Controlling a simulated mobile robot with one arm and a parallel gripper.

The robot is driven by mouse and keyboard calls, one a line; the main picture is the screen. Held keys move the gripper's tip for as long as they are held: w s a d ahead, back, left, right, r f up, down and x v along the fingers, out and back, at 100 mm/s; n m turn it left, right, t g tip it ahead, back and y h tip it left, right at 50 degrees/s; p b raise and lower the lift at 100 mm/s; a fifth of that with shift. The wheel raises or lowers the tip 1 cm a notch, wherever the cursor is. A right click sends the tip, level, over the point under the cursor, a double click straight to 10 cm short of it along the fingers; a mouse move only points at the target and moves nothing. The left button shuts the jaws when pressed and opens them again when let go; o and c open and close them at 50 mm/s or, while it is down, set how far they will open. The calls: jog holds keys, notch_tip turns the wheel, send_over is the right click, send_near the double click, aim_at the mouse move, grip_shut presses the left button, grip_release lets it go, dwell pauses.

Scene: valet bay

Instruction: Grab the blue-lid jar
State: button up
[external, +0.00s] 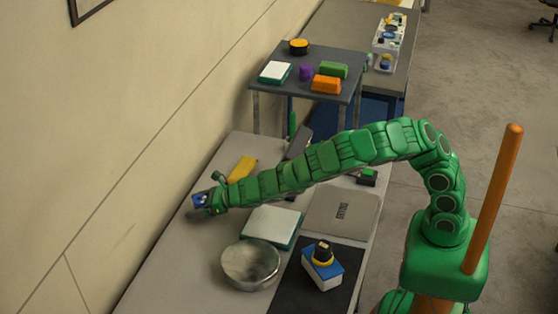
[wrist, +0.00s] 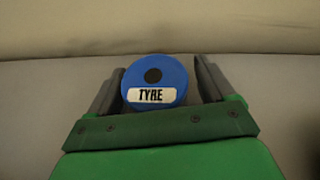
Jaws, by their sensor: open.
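The blue-lid jar shows in the wrist view as a round blue lid (wrist: 154,72) with a dark centre and a white label reading "TYRE". My gripper (wrist: 155,88) is open, with one dark finger on each side of the lid. The left finger looks close to the lid, and a small gap shows at the right. I cannot tell whether either finger touches it. In the external view a bit of the blue lid (external: 199,199) shows at the end of my arm, near the wall side of the table. The jar's body is hidden.
A yellow object (external: 242,169) lies just behind my gripper. A white-and-green box (external: 271,226), a metal bowl (external: 250,265) and a grey laptop-like slab (external: 342,212) are nearer the front. A blue-and-white box (external: 322,268) sits on a black mat. The wall runs along the left.

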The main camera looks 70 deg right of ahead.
jog(key=c, duration=1)
jog(key=shift+c, duration=0.2)
jog(key=shift+r, duration=0.15)
